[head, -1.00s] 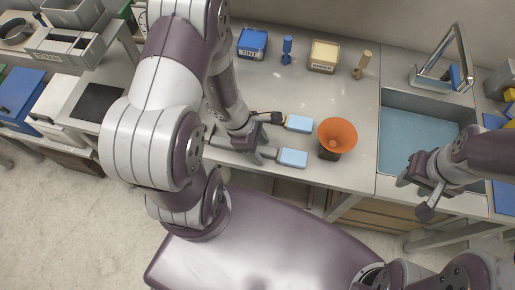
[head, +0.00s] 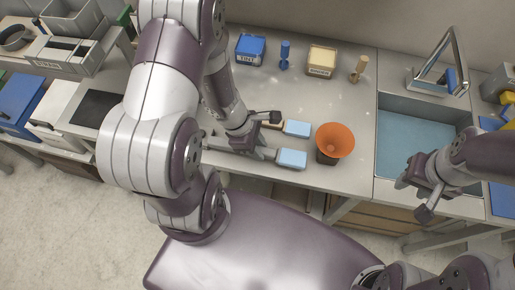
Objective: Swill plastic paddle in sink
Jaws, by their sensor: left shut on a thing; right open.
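Two light-blue-bladed paddles show side by side at the bench's front, left of the orange funnel. My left gripper (head: 262,150) appears shut on the handle of the nearer paddle (head: 291,158), low over the bench; the fingers and arm hide most of this handle. The farther paddle (head: 298,128) lies just beyond it, its handle partly hidden. My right gripper (head: 425,180) is open and empty above the sink's front edge.
The orange funnel (head: 335,138) stands in a dark holder between the paddles and the sink. A blue box (head: 250,48), a blue tool (head: 285,54), a cream-topped box (head: 321,60) and a tan tool (head: 358,68) stand at the back. The bench's middle is clear.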

